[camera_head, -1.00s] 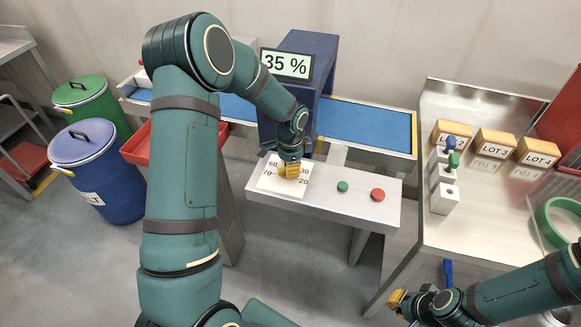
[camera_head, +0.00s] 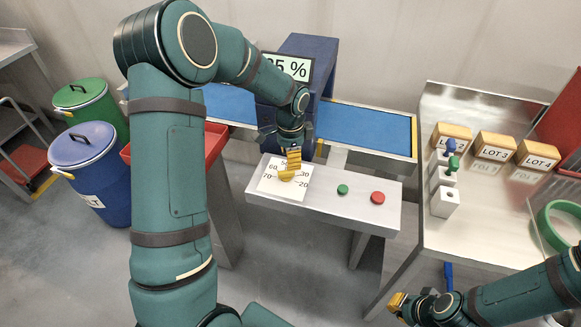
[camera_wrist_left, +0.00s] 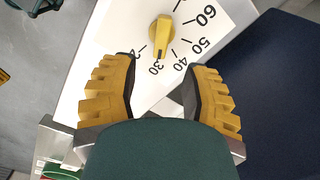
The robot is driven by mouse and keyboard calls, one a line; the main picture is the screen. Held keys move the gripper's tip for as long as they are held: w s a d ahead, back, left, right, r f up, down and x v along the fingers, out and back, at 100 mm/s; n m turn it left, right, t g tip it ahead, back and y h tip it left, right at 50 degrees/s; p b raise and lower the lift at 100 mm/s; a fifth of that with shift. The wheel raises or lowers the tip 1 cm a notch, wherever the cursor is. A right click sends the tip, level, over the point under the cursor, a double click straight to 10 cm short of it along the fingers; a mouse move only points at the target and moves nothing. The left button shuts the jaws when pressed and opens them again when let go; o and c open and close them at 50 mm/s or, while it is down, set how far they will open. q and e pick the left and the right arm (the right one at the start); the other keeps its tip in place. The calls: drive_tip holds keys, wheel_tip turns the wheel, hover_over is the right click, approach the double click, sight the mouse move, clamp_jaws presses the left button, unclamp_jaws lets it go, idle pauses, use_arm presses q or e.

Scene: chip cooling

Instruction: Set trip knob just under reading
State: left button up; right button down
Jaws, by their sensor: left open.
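The yellow trip knob (camera_head: 286,176) sits on a white dial plate (camera_head: 271,187) on the grey panel. In the left wrist view the knob (camera_wrist_left: 160,32) has its dark pointer mark towards the 30, between the 20 and 40 sides of the scale.
A green button (camera_head: 342,189) and a red button (camera_head: 377,198) are right of the dial. A blue conveyor (camera_head: 365,128) runs behind the panel. The steel table (camera_head: 483,221) at the right holds lot boxes. Lidded bins stand at the left.

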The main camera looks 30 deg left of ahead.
use_arm(q)
wheel_tip(320, 180, up, 6)
drive_tip(key=shift+f, duration=0.1)
drive_tip(key=shift+s, duration=0.1)
idle(0.6)
